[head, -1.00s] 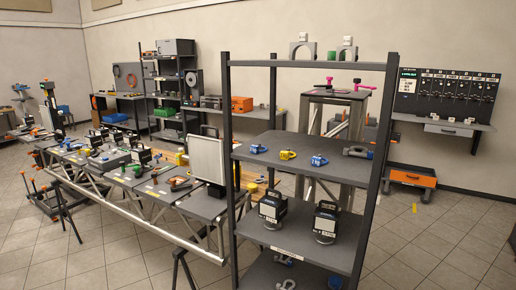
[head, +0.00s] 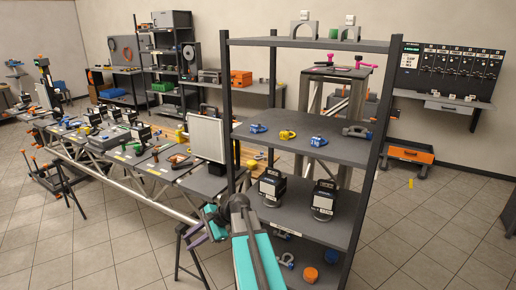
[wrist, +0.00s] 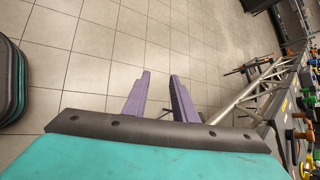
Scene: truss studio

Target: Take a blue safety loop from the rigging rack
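The rigging rack (head: 275,42), a dark shelf unit, stands right of centre in the head view. On its upper-middle shelf lie a blue loop (head: 258,128), a yellow loop (head: 288,135), a second blue loop (head: 319,141) and a grey shackle (head: 357,131). My gripper (head: 199,221) is left of the rack, lower than that shelf and clear of the loops. In the wrist view my gripper (wrist: 160,75) has its two purple fingers spread with nothing between them, over floor tiles. The wrist view shows no loop.
Two black devices (head: 272,188) stand on the shelf below, with a shackle (head: 287,261) and an orange round item (head: 310,273) lower down. A long truss table (head: 130,155) with tools runs left of the rack. The right floor is mostly open.

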